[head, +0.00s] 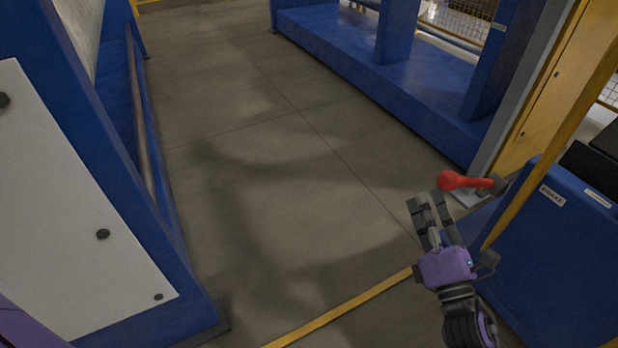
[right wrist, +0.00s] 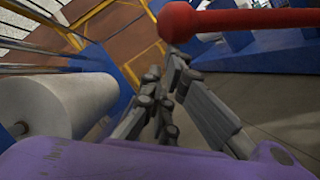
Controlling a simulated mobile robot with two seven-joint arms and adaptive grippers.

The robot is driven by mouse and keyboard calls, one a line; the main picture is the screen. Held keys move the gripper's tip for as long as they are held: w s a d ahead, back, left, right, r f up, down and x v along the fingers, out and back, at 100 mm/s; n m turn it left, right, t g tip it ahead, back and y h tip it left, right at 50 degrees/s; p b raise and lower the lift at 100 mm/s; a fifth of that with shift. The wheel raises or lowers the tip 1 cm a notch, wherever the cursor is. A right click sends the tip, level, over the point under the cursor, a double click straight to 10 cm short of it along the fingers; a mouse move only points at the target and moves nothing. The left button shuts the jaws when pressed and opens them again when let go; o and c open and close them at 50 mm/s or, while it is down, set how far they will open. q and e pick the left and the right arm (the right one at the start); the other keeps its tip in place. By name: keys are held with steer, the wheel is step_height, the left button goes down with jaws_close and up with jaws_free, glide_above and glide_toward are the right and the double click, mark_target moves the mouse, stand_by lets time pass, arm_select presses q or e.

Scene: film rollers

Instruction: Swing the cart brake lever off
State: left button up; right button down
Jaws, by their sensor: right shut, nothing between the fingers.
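The red brake lever (head: 466,182) sticks out to the left from the blue cart (head: 555,225), near a label reading BRAKE. It has a round knob at its left end. My right gripper (head: 428,200) is just left of the knob and slightly lower in the head view, with its fingers shut and empty. In the right wrist view the red lever (right wrist: 235,22) crosses the top right, and its knob is just beyond the fingertips (right wrist: 165,70). I cannot tell whether the fingers touch the knob. My left gripper is not in view.
A blue machine frame with a white panel (head: 70,215) stands at the left. Another blue frame (head: 370,65) runs along the back right. A yellow post (head: 550,140) rises at the cart. The grey floor (head: 270,170) between is clear. A white roll (right wrist: 50,105) shows in the wrist view.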

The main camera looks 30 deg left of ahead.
mark_target(440, 183)
steer(key=shift+m+h, duration=0.4)
steer(key=shift+m, duration=0.5)
steer(key=r+p, duration=0.1)
steer(key=r, duration=0.1)
steer(key=r+p, duration=0.1)
steer(key=w+d+r+p, duration=0.1)
steer(key=r+p, duration=0.1)
steer(key=shift+r, duration=0.35)
steer(key=w+r+m+p, duration=0.1)
steer(key=r+p, duration=0.1)
steer(key=w+d+r+m+p, duration=0.1)
steer(key=p, duration=0.1)
steer(key=w+d+r+m+h+p, duration=0.1)
steer(key=r+p, duration=0.1)
steer(key=shift+w+d+r+g+p, duration=0.1)
steer(key=shift+w+r+g+p, duration=0.05)
steer(key=shift+r+g+p, duration=0.2)
steer(key=shift+w+d+r+m+h+p, duration=0.4)
steer(key=shift+w+d+r+m+p, duration=0.35)
steer(key=shift+w+r+p, duration=0.3)
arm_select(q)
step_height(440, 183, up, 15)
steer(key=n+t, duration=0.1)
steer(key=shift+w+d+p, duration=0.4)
arm_select(e)
steer(key=shift+w+d+r, duration=0.5)
steer(key=shift+w+r, duration=0.05)
steer(key=shift+w, duration=0.1)
